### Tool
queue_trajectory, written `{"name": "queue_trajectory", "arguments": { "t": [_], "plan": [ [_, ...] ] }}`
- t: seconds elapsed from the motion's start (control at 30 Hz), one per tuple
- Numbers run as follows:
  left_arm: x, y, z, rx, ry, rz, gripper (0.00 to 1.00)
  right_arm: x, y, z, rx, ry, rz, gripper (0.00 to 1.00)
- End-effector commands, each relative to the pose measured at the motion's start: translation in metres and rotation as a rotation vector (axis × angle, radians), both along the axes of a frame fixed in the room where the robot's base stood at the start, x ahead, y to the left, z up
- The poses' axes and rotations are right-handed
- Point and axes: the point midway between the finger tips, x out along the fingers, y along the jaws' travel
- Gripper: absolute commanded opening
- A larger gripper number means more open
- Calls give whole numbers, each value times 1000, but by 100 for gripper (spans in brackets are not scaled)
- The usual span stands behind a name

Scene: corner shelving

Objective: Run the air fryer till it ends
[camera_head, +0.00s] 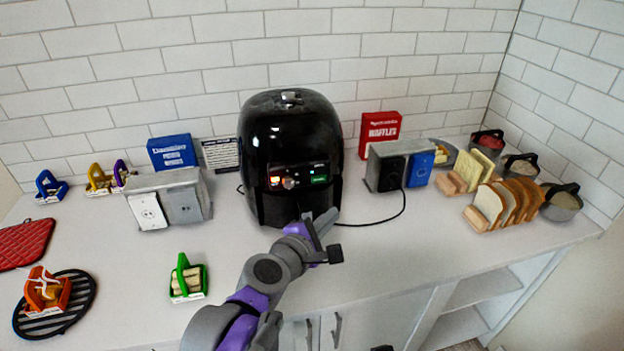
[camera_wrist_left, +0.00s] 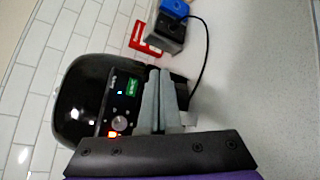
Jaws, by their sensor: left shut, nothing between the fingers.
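The black air fryer (camera_head: 285,120) stands upright on the counter against the back wall, and it also shows in the left wrist view (camera_wrist_left: 75,100). Its front panel has a round knob (camera_wrist_left: 119,123), a lit red-orange display (camera_head: 275,180) and a green label (camera_wrist_left: 133,86). My left gripper (camera_head: 328,217) is in front of the fryer's lower right front, below the panel. Its grey fingers are together and empty in the left wrist view (camera_wrist_left: 158,76). I cannot tell whether they touch the fryer. They hide part of its lower front. My right gripper is not in view.
A socket box (camera_head: 170,198) stands left of the fryer, and a second box (camera_head: 390,167) stands right. A black cord (camera_head: 380,218) lies on the counter. Bread slices (camera_head: 505,205) stand far right. A green basket (camera_head: 187,278) sits at front left. The counter's right front is clear.

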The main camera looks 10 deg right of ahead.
Motion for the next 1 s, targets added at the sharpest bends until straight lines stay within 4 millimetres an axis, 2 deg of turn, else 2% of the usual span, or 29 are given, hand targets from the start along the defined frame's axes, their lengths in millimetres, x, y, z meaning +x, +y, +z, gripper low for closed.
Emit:
{"name": "queue_trajectory", "arguments": {
  "t": [0.23,0.37,0.8,1.0],
  "plan": [
    [1,1,0,3,-2,-1,0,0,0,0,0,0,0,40],
    [9,1,0,4,-1,-1,0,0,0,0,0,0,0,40],
    [68,3,0,5,-2,-1,0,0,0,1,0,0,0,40],
    [84,4,0,5,-3,-1,0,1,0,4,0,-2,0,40]
  ]
}}
